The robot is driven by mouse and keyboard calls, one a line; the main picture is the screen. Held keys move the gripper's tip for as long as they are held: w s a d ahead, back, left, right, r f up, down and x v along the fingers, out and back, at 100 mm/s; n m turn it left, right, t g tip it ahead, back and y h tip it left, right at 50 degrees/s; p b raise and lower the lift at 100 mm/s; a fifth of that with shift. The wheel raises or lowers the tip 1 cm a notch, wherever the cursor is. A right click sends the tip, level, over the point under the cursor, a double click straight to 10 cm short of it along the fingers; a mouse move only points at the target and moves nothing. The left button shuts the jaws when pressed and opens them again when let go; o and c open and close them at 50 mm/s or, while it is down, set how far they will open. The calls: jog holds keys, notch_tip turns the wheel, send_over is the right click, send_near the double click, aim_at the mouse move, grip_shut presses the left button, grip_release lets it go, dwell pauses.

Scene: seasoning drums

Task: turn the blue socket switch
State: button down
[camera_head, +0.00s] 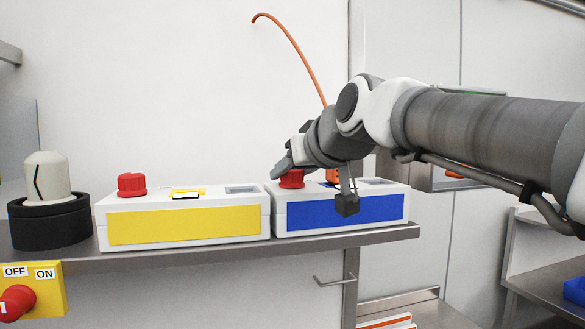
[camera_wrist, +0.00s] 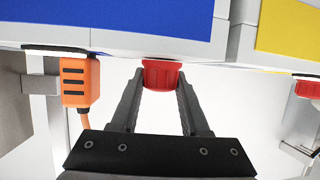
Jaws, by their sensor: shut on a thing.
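The blue socket box (camera_head: 345,213) is white with a blue front panel and sits at the right end of the steel shelf. Its red switch knob (camera_head: 292,181) is on the top left. My gripper (camera_head: 283,168) reaches in from the right and is shut on this knob. In the wrist view, which is upside down, the red knob (camera_wrist: 161,74) lies between the two fingertips, and the blue panel (camera_wrist: 120,18) is at the upper left. How far the knob is turned cannot be told. An orange plug (camera_wrist: 78,82) stands in the box beside the knob.
A yellow-fronted box (camera_head: 183,225) with its own red knob (camera_head: 131,185) stands close on the left. Further left are a black-and-cream dial (camera_head: 47,215) and a yellow OFF/ON switch (camera_head: 38,290). An orange cable (camera_head: 295,50) rises behind my arm.

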jog(key=n+g+y+b, duration=0.1)
jog(key=n+y+b, duration=0.1)
jog(key=n+y, duration=0.1)
jog(key=shift+f+g, duration=0.1)
jog(key=shift+g, duration=0.2)
jog(key=shift+n+g+y, duration=1.2)
jog(key=shift+n+g, duration=0.1)
jog(key=shift+n, duration=0.1)
jog(key=shift+n+g, duration=0.3)
jog(key=shift+c, duration=2)
grip_release()
